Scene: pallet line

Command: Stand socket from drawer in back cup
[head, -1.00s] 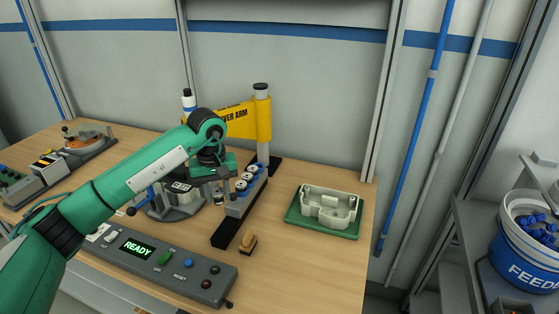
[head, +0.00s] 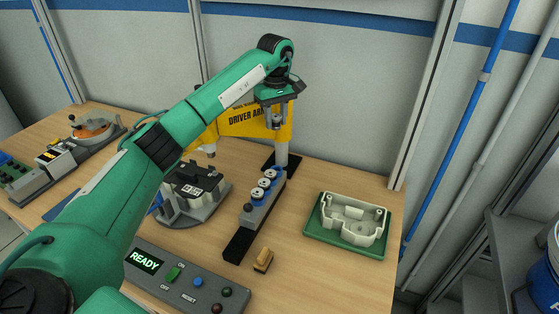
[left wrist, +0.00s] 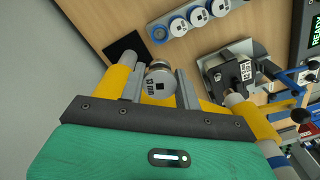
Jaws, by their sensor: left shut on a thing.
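My left gripper (head: 277,118) is shut on the socket (head: 277,123), a small grey cylinder, high above the bench in front of the yellow driver arm. In the left wrist view, the socket's round tagged end (left wrist: 159,82) shows between the two fingers (left wrist: 160,88). A grey rack (head: 256,213) with a row of cups stands below the gripper; several round white tops with dark centres and blue sides (head: 264,183) show along it. The row also shows in the left wrist view (left wrist: 178,26). The socket is apart from the rack. The drawer is not visible. My right gripper is out of view.
The yellow driver arm (head: 252,122) on its grey post (head: 281,150) is close behind the gripper. A black fixture (head: 195,178) stands left of the rack. A green tray (head: 318,232) with a pale housing (head: 354,215) lies right, and a small brush (head: 263,260) lies in front.

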